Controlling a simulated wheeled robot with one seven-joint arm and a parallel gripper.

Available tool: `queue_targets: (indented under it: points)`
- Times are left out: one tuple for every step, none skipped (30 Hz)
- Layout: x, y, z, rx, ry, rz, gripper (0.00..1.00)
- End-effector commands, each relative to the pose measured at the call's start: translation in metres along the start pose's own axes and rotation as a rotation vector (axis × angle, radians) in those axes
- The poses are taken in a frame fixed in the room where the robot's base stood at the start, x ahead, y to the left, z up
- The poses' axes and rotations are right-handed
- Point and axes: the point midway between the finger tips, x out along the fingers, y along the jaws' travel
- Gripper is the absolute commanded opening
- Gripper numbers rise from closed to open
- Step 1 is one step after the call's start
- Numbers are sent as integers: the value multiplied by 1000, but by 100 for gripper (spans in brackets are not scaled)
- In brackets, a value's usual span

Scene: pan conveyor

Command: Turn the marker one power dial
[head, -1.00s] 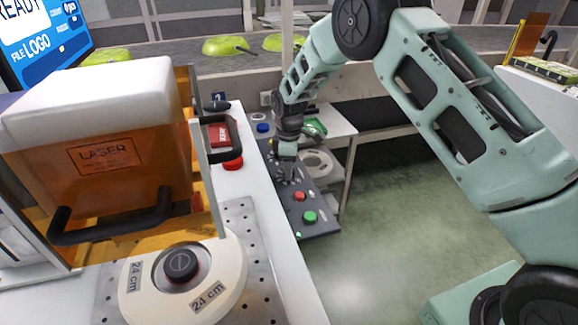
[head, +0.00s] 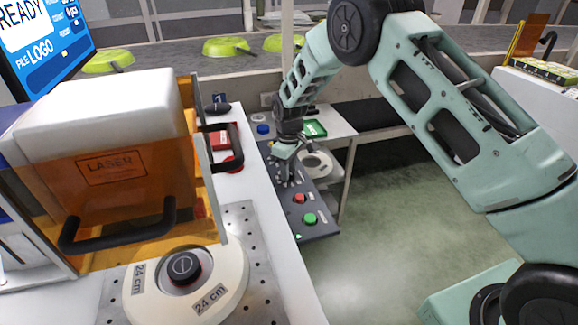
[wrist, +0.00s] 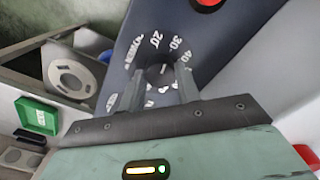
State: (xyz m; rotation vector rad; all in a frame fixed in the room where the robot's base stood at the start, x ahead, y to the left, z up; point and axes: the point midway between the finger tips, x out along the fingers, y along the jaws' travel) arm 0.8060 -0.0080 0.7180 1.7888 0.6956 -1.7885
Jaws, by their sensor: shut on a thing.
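The power dial (wrist: 159,73) is a dark round knob on the dark grey control panel (wrist: 208,45), ringed by white numbers such as 20, 30 and 40 and the word POWER. My gripper (wrist: 161,82) is shut on the dial, with one finger on each side of it in the wrist view. In the head view my gripper (head: 286,176) reaches down to the panel (head: 322,231) and mostly hides the dial. The dial's pointer mark cannot be made out.
A red button (head: 299,198) and a green button (head: 310,218) sit on the panel nearer the camera. The marker's orange-windowed cover (head: 110,175) and round fixture (head: 225,285) stand at left. A shelf with a green tray (head: 315,129) lies behind the panel.

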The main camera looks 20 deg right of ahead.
Motion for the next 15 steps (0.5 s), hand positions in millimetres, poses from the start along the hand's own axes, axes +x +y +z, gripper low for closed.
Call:
queue_targets:
  points:
    - [-1, 0, 0, 44, -1, 0, 10]
    - [-1, 0, 0, 72, -1, 0, 10]
    - [-1, 0, 1, 110, -2, 1, 10]
    - [-1, 0, 1, 138, -2, 1, 10]
    - [-1, 0, 1, 167, -2, 1, 10]
    - [-1, 0, 1, 205, -2, 1, 10]
    - [-1, 0, 1, 233, -2, 0, 10]
    - [-1, 0, 1, 262, -2, 0, 10]
    - [-1, 0, 1, 299, -3, 0, 10]
    - [-1, 0, 1, 328, -3, 0, 10]
    - [-1, 0, 1, 356, -3, 0, 10]
    - [-1, 0, 1, 393, -3, 0, 10]
    - [-1, 0, 1, 420, -3, 0, 10]
    - [-1, 0, 1, 447, -3, 0, 10]
    - [-1, 0, 1, 482, -3, 0, 10]
